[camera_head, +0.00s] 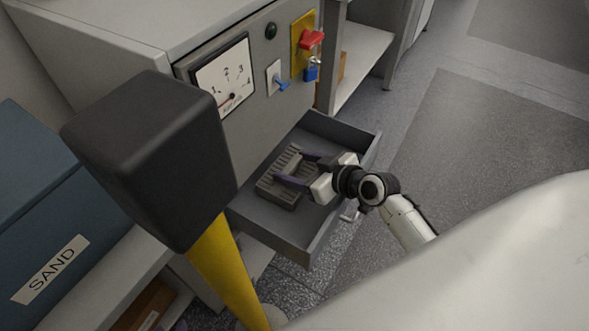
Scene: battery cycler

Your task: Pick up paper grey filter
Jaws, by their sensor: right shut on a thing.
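The grey filter (283,182) is a ribbed, pleated block in the open grey drawer (316,251). My right gripper (297,170) reaches into the drawer from the right, with its purple-tinted fingers shut on the filter's right part. Whether the filter touches the drawer floor is not clear. My left gripper is not in view.
The cabinet front above the drawer carries a dial gauge (222,78), a blue-handled switch (277,79) and a red handle with a blue padlock (311,41). A black padded block (150,160) on a yellow post stands at the left, before a blue SAND bin (40,215). Floor lies open at the right.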

